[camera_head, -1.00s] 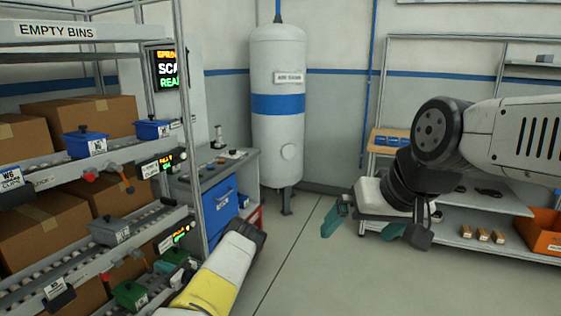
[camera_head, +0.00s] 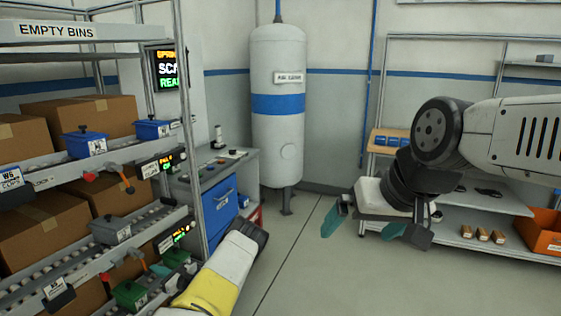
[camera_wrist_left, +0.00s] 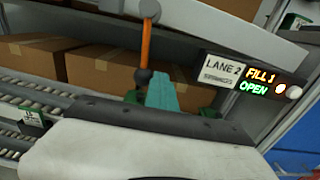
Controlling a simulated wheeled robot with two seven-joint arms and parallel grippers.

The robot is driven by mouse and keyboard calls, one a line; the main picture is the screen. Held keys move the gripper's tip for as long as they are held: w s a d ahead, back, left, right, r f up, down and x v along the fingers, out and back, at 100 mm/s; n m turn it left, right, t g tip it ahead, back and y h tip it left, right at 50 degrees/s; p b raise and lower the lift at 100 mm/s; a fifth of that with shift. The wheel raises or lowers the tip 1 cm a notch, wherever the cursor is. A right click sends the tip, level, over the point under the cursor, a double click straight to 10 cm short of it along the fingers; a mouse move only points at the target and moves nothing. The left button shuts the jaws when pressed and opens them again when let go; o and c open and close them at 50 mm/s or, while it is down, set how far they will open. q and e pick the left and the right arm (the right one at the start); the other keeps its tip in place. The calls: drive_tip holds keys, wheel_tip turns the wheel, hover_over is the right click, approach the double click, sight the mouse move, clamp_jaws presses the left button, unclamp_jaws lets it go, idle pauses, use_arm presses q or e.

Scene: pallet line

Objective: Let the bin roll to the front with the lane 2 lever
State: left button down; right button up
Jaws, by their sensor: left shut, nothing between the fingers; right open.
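The lane 2 sign (camera_wrist_left: 222,70) and its display (camera_wrist_left: 262,82), reading "FILL 1" and "OPEN", show in the left wrist view. An orange lever (camera_wrist_left: 146,45) with a dark round end hangs to the left of the sign. It also shows in the head view (camera_head: 138,257). My left gripper (camera_wrist_left: 162,93) is shut and empty, its teal fingertips close beside the lever's end; I cannot tell whether they touch. It also shows in the head view (camera_head: 161,269). A grey bin (camera_head: 110,230) sits on the middle lane. My right gripper (camera_head: 374,222) is open and empty, far from the rack.
Blue bins (camera_head: 86,143) stand on the upper lane, with another orange lever (camera_head: 122,175) at its front. A green bin (camera_head: 130,294) is lower down. Cardboard boxes (camera_head: 48,230) fill the rack. A white air tank (camera_head: 278,110) stands behind. The floor at centre is clear.

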sight(146, 275)
use_arm(q)
drive_tip(key=shift+s+a, duration=0.25)
drive_tip(key=shift+s, duration=0.35)
drive_tip(key=shift+s+a, duration=0.25)
drive_tip(key=shift+s, duration=0.35)
drive_tip(key=shift+s+a, duration=0.25)
drive_tip(key=shift+s, duration=0.35)
drive_tip(key=w+v, duration=0.1)
drive_tip(key=v, duration=0.7)
drive_tip(key=shift+w+d, duration=0.15)
drive_tip(key=shift+d, duration=0.1)
drive_tip(key=shift+r, duration=0.1)
drive_tip(key=s+d+r+n+g+h, duration=0.25)
drive_tip(key=s+r+n+g, duration=0.25)
drive_tip(key=r+n, duration=0.3)
drive_tip(key=s+d+r+n+g+h, duration=0.1)
drive_tip(key=s+r+n+g+h, duration=0.4)
drive_tip(key=r, duration=0.5)
drive_tip(key=s+d+r+n+t+h, duration=0.4)
drive_tip(key=s+d+r+h, duration=0.1)
drive_tip(key=s+d+r, duration=0.4)
drive_tip(key=s+d+r+n+t+h, duration=0.5)
drive_tip(key=s+d+r, duration=0.4)
drive_tip(key=d+r, duration=0.4)
wheel_tip(146, 275, up, 3)
drive_tip(key=shift+s+r+h, duration=0.1)
drive_tip(key=shift+s+h, duration=0.25)
drive_tip(key=shift+h, duration=0.3)
